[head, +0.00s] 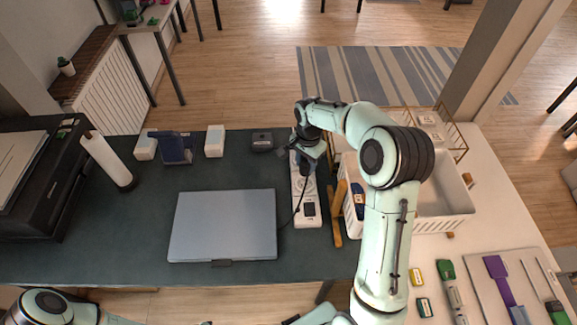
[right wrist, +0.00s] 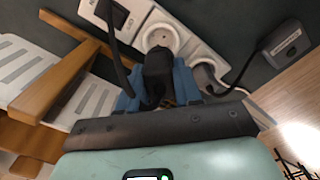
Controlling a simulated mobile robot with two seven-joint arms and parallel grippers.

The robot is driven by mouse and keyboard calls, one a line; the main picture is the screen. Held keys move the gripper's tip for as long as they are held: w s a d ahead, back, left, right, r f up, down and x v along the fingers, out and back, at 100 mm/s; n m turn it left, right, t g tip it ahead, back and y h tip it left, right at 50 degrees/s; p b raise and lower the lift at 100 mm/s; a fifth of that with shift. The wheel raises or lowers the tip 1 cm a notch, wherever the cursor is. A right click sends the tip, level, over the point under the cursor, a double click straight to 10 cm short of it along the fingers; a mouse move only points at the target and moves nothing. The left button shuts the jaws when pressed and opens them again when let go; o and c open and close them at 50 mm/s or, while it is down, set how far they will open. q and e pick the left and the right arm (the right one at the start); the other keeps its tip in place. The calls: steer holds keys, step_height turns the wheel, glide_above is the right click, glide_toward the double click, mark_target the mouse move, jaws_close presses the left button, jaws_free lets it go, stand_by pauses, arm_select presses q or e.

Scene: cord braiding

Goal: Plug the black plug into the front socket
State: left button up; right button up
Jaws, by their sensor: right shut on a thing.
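The white power strip (head: 308,217) lies on the dark desk, its long side running away from me. Its front round socket (head: 305,185) is bare and also shows in the right wrist view (right wrist: 160,38). A second socket (right wrist: 208,72) is partly hidden by my gripper. My right gripper (head: 307,158) is over the strip's far part. In the right wrist view its blue fingers (right wrist: 157,85) are shut on the black plug (right wrist: 157,65), whose head is beside the front socket's rim. I cannot tell its height above the strip.
A closed grey laptop (head: 222,225) lies left of the strip. A wooden stand (head: 336,215) and white baskets (head: 440,205) are close on the right. A dark box with a cable (head: 262,140) is at the back left, also in the wrist view (right wrist: 285,45).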

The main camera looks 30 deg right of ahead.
steer(key=shift+w+d+f, duration=0.1)
steer(key=shift+w+f, duration=0.05)
steer(key=shift+f, duration=0.1)
steer(key=shift+f+b, duration=0.3)
steer(key=shift+f, duration=0.4)
arm_select(q)
steer(key=shift+s+f+b, duration=0.9)
steer(key=shift+s+f, duration=0.65)
steer(key=shift+s, duration=0.1)
arm_select(e)
steer(key=shift+f, duration=2.5)
arm_select(q)
steer(key=shift+s+f+b, duration=0.3)
steer(key=shift+f+b, duration=0.05)
steer(key=shift+f, duration=0.1)
arm_select(e)
steer(key=shift+f, duration=0.7)
steer(key=o, duration=1.1)
steer(key=shift+o, duration=0.2)
arm_select(q)
steer(key=shift+w+r+p, duration=0.5)
steer(key=shift+r, duration=0.15)
arm_select(e)
step_height(320, 180, up, 14)
steer(key=shift+f, duration=0.25)
arm_select(q)
steer(key=shift+a, duration=0.1)
